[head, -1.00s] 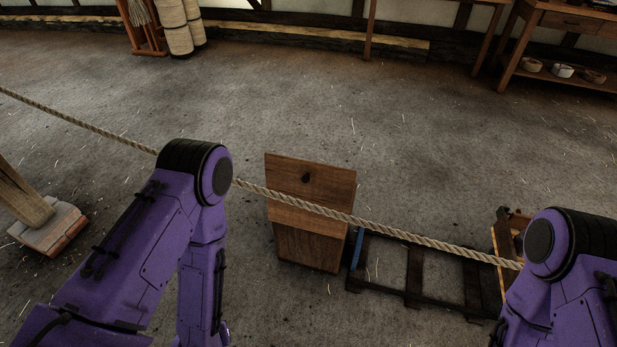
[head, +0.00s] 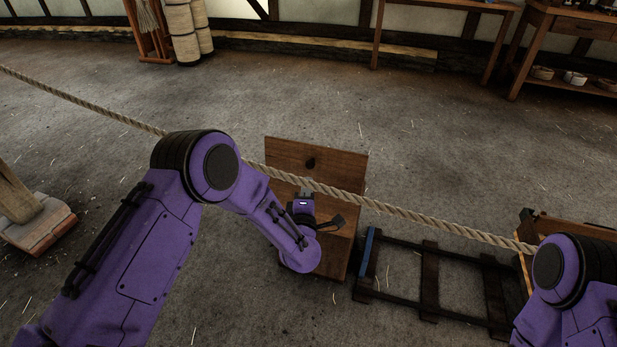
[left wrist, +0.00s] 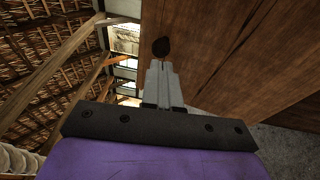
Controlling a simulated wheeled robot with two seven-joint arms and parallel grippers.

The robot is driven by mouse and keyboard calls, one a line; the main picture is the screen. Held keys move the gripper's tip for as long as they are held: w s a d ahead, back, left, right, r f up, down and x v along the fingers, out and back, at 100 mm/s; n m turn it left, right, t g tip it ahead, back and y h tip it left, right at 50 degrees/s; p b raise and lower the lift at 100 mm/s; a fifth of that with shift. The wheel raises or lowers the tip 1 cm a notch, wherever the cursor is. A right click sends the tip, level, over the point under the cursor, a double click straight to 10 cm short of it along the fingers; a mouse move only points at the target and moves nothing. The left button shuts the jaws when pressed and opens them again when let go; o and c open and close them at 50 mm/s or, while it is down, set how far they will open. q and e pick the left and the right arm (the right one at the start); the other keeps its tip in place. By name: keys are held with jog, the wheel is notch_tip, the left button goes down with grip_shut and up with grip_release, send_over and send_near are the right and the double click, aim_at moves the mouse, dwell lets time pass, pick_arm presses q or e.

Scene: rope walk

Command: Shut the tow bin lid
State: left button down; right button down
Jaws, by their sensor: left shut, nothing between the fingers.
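The tow bin (head: 341,255) is a narrow wooden box on the floor at the middle of the head view. Its wooden lid (head: 343,166) looks raised, with a dark round knob or hole (head: 310,163) on its face. My left gripper (head: 306,192) is in front of the bin, just below the lid's dark spot, and hides part of the bin. In the left wrist view the shut fingers (left wrist: 163,72) point at the wooden board (left wrist: 215,45), close under the dark spot (left wrist: 161,46). Contact cannot be told. Only part of my right arm shows.
A taut rope (head: 420,217) crosses the head view in front of the lid. A dark ladder-like frame (head: 428,285) lies right of the bin. A wooden post on a block (head: 40,230) stands at left. The floor behind the bin is clear.

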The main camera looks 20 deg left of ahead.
aim_at(310, 168)
pick_arm(q)
jog(key=shift+x, duration=2.2)
jog(key=shift+w, duration=0.1)
